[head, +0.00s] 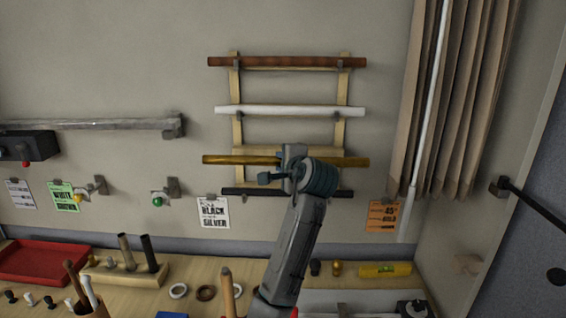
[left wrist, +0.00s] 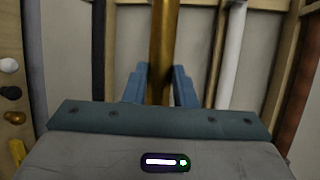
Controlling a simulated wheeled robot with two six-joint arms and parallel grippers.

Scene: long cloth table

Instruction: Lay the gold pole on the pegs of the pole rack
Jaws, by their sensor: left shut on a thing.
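The gold pole (head: 232,160) is level in front of the wooden pole rack (head: 237,132) on the wall, between the white pole above and the black pole below. My left gripper (head: 293,158) is shut on it near its middle. In the left wrist view the gold pole (left wrist: 164,45) runs between the two blue fingers (left wrist: 160,85). The pegs behind the gold pole are hidden, so I cannot tell whether it touches them. My right gripper is not in view.
The rack holds a brown pole (head: 285,62), a white pole (head: 290,110) and a black pole (head: 255,192). Brown curtains (head: 440,100) hang to the right. The table below holds a red tray (head: 42,262), several rings, finials and a yellow level (head: 385,270).

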